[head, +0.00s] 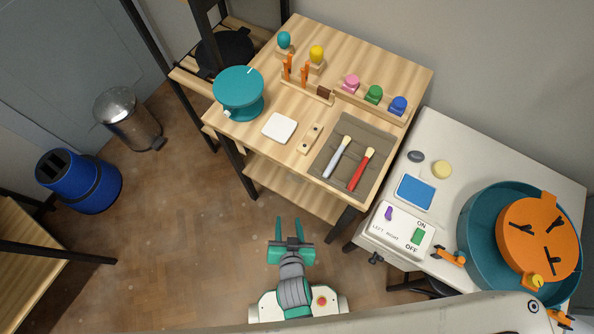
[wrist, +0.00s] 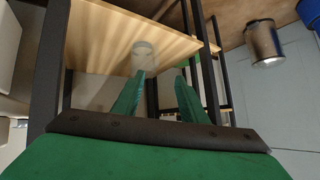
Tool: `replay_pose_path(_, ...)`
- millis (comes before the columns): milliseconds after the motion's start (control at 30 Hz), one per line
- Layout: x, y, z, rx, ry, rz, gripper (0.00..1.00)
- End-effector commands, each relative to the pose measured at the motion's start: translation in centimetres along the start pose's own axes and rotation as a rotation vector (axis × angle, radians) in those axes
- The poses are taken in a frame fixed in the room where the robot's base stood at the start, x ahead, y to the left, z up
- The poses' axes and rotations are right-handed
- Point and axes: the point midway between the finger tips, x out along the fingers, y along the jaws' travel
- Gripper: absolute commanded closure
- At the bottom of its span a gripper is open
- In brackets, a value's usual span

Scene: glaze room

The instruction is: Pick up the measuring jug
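A clear, pale vessel that looks like the measuring jug (wrist: 143,57) stands on a wooden shelf (wrist: 100,35) in the wrist view, which appears upside down. I cannot make out its handle or markings. The jug does not show in the head view. My gripper (head: 289,236) is low in front of the wooden table in the head view. Its green fingers (wrist: 165,82) are apart with nothing held between them. The left finger's tip overlaps the jug's edge in the wrist view; the gap between them in depth is unclear.
The wooden table (head: 300,110) has dark legs and a lower shelf (head: 290,190). A white wheel table (head: 450,150) stands at the right. A metal bin (head: 128,120) and a blue bin (head: 80,180) stand at the left. Floor (head: 190,240) left of my gripper is clear.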

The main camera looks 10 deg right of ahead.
Motion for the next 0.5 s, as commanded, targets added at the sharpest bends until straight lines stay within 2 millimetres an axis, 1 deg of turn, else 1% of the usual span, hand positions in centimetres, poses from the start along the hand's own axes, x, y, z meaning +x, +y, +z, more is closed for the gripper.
replay_pose_path(33, 2.2, 0.0, 0.0, 0.025, -0.031, 0.018, 0.61)
replay_pose_path(200, 7.8, -0.1, 0.5, 0.114, -0.156, 0.106, 0.61)
replay_pose_path(300, 10.7, -0.5, 0.2, 0.170, -0.220, 0.171, 0.61)
replay_pose_path(367, 12.2, -0.9, -0.2, 0.206, -0.255, 0.214, 0.61)
replay_pose_path(400, 13.1, -1.1, -0.6, 0.230, -0.275, 0.245, 0.61)
replay_pose_path(500, 15.0, -1.8, -1.8, 0.293, -0.321, 0.326, 0.61)
